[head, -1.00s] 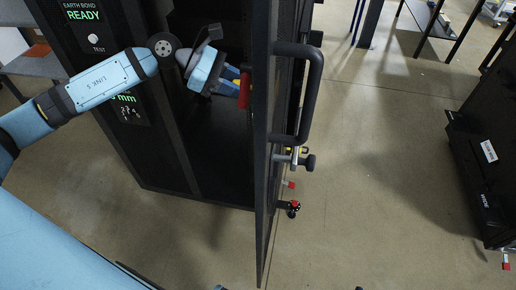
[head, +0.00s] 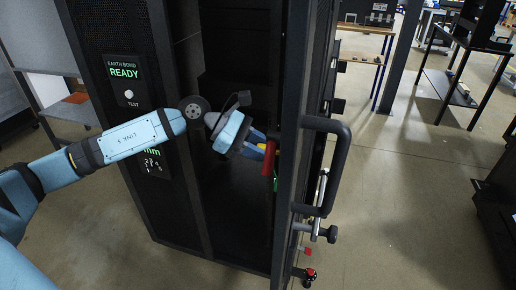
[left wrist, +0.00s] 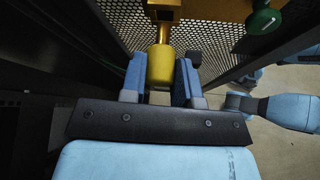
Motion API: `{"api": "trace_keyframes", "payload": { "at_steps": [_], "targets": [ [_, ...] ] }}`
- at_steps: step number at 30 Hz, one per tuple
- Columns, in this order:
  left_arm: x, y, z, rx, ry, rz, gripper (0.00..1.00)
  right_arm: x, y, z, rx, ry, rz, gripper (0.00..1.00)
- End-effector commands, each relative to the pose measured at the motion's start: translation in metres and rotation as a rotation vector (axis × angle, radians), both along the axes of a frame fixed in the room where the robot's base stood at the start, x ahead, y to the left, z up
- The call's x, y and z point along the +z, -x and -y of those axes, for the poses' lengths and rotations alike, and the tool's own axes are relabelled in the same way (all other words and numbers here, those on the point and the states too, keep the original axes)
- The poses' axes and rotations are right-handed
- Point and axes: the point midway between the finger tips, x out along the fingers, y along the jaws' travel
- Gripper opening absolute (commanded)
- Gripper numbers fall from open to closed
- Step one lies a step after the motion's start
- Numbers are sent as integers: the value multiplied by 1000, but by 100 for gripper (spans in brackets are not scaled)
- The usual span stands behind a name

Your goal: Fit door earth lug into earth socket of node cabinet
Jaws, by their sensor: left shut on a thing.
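My left gripper (head: 262,141) is inside the node cabinet (head: 190,190), close to the inner side of its open door (head: 288,180). In the left wrist view its blue fingers (left wrist: 160,80) are shut on a yellow cylindrical piece (left wrist: 160,66), apparently the door earth lug. A thin stem runs from it up to a brass-coloured block (left wrist: 165,12) at the top edge. I cannot tell which part is the earth socket, or whether lug and socket touch. My right gripper is not seen.
A red part (head: 268,163) sits at the door's inner side beside the fingers. A green knob (left wrist: 263,21) is near the brass block. The door's black handle (head: 338,165) faces outward. The cabinet panel reads EARTH BOND READY (head: 124,73). Floor (head: 395,200) right of the door is clear.

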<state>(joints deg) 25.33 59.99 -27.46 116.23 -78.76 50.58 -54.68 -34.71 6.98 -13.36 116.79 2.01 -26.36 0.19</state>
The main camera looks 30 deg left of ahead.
Motion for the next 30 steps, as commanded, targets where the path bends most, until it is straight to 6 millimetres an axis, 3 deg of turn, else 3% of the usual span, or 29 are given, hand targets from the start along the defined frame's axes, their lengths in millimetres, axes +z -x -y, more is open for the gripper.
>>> {"api": "trace_keyframes", "payload": {
  "at_steps": [30],
  "targets": [
    [0, 0, 0, 0, 0, -1, 3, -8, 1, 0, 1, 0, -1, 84]
  ]
}}
